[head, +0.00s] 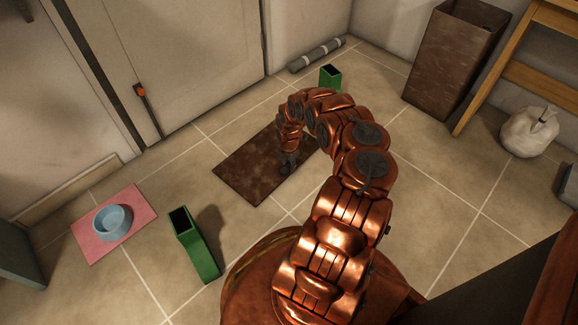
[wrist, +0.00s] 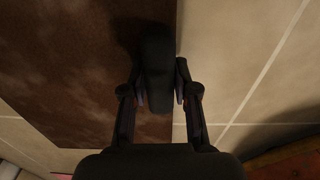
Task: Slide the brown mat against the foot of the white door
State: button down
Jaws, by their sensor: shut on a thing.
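The brown mat (head: 240,178) lies flat on the tiled floor in front of the white door (head: 205,60). A strip of bare tile shows between the mat and the door's foot. My gripper (head: 287,166) is low over the mat, on the side away from the door. In the wrist view, my gripper (wrist: 158,98) has its fingers on both sides of a dark rounded grip (wrist: 157,65) at the edge of the mat (wrist: 70,80). My arm hides part of the mat's right end in the head view.
Green boxes stand left of my arm (head: 197,248) and near the wall (head: 330,78). A grey roll (head: 317,55) lies along the wall. A pink mat (head: 138,207) with a blue bowl (head: 112,221) is at left. A brown bin (head: 450,60) stands at right. Tile before the door is clear.

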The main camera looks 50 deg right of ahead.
aim_at(272, 156)
jog(key=shift+m+p, duration=0.35)
jog(key=shift+m, duration=0.05)
jog(key=shift+w, duration=0.1)
dwell(0.7)
jog(key=shift+w+b, duration=1.2)
jog(key=shift+w, duration=2.45)
jog(key=shift+w+f+b, duration=0.15)
jog(key=shift+w+b, duration=0.7)
jog(key=shift+w, duration=0.65)
jog(key=shift+w+d+b, duration=0.1)
jog(key=shift+w+b, duration=0.55)
jog(key=shift+w, duration=0.4)
